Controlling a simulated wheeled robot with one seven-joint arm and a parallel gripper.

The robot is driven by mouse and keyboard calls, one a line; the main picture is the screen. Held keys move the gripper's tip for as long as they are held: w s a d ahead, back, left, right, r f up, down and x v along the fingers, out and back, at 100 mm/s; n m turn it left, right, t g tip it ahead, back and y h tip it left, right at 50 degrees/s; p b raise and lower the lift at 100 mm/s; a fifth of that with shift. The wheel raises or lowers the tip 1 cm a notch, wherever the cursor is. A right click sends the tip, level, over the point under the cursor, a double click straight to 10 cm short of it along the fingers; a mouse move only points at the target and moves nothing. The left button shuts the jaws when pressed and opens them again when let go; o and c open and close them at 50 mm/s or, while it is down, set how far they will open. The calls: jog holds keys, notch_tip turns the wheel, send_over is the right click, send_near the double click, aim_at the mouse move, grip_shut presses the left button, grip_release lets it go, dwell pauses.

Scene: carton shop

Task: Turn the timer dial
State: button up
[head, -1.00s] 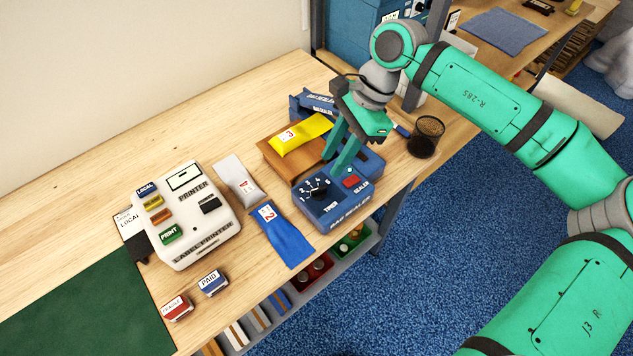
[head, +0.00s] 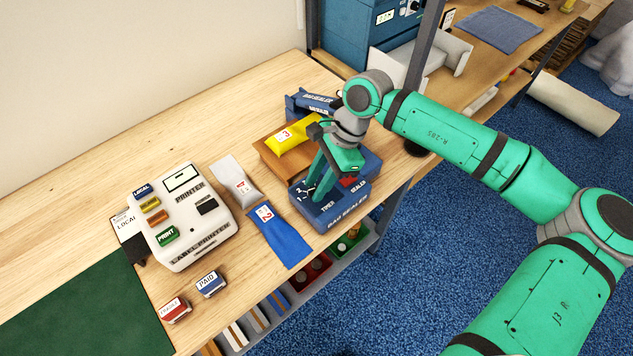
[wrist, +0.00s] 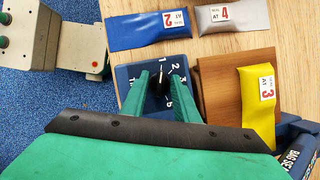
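The blue bag sealer (head: 345,213) stands near the bench's front edge, with a numbered timer dial on its top left and a red sealer button (head: 349,182) to the right. In the wrist view the dark dial knob (wrist: 158,86) sits between the two green fingers of my gripper (wrist: 160,82). My gripper (head: 315,190) points down over the dial in the head view, its fingertips apart on either side of the knob. A gap shows between fingers and knob; contact is not clear. The fingers hide part of the dial's numbers, and I cannot read its setting.
A yellow bag (head: 290,136) lies on a wooden block (head: 268,156) behind the sealer. A blue bag (head: 281,238) and a grey bag (head: 234,177) lie to its left. The label printer (head: 190,228) and two stamps (head: 211,284) are farther left. The bench's front edge is close.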

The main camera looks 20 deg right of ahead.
grip_shut()
jog(key=shift+w, duration=0.1)
jog(key=shift+m, duration=0.4)
jog(key=m, duration=0.1)
jog(key=m+t, duration=0.1)
jog(key=m, duration=0.1)
jog(key=shift+s+d, duration=0.2)
jog(key=shift+s, duration=0.1)
jog(key=m+t+h, duration=0.1)
jog(key=m, duration=0.2)
jog(key=m+t, duration=0.1)
jog(key=m, duration=0.2)
jog(key=shift+s+a+t+h, duration=0.15)
jog(key=shift+t+h, duration=0.15)
jog(key=shift+h, duration=0.1)
jog(key=shift+a+m+t+h, duration=0.1)
jog(key=shift+m+t+h, duration=0.15)
jog(key=shift+m, duration=0.85)
jog(key=shift+a+m+t+h, duration=0.15)
jog(key=shift+m+h, duration=0.2)
jog(key=shift+m, duration=0.75)
jog(key=shift+d, duration=0.1)
